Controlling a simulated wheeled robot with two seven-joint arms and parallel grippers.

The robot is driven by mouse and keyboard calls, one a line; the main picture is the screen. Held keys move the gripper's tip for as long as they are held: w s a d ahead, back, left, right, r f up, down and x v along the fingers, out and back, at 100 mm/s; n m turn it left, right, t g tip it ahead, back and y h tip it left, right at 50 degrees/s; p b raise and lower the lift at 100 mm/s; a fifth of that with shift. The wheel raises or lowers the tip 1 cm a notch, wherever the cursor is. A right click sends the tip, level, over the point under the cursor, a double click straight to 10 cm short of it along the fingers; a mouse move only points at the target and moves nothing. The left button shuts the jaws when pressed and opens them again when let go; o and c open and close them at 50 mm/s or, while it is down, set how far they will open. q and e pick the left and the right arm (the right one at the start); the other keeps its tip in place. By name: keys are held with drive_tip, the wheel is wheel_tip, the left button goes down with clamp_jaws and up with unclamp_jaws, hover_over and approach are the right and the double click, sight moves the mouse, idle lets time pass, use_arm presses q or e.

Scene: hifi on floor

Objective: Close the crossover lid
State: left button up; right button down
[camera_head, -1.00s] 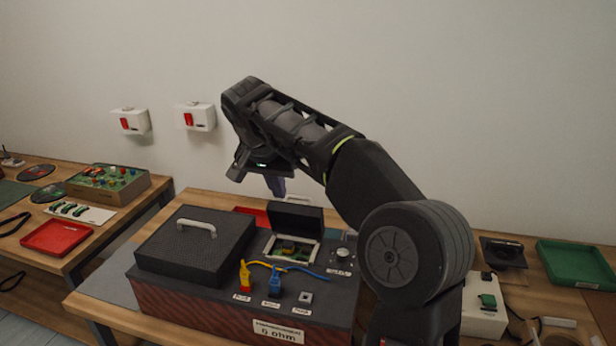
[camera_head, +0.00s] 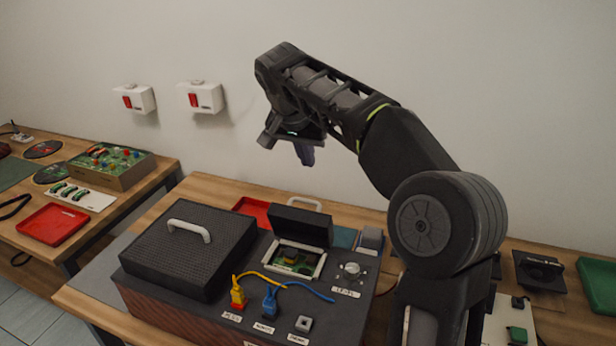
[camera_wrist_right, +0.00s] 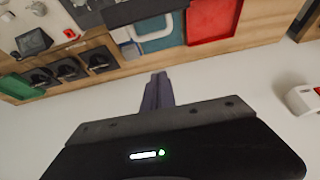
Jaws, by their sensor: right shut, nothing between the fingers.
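The crossover lid (camera_head: 300,225), a small black panel, stands raised at the back of a framed opening in the dark hi-fi box. Green circuitry (camera_head: 295,260) shows in the opening, inside a pale frame. My right gripper (camera_head: 305,155) appears above and behind the lid in the head view, fingers pointing down and apart from it. Its fingers are shut and empty; they also show in the right wrist view (camera_wrist_right: 158,92). My left gripper is out of view.
A large black cover with a white handle (camera_head: 190,230) lies left of the opening. Yellow and blue plugs with cables (camera_head: 270,300) and a knob (camera_head: 352,270) are near it. A red tray (camera_head: 252,210) sits behind. Two white switch boxes (camera_head: 200,97) are on the wall.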

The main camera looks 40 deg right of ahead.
sight(304, 220)
wheel_tip(304, 220, down, 9)
drive_tip(key=p, duration=0.1)
drive_tip(key=shift+w+d+f, duration=0.15)
idle(0.4)
idle(0.4)
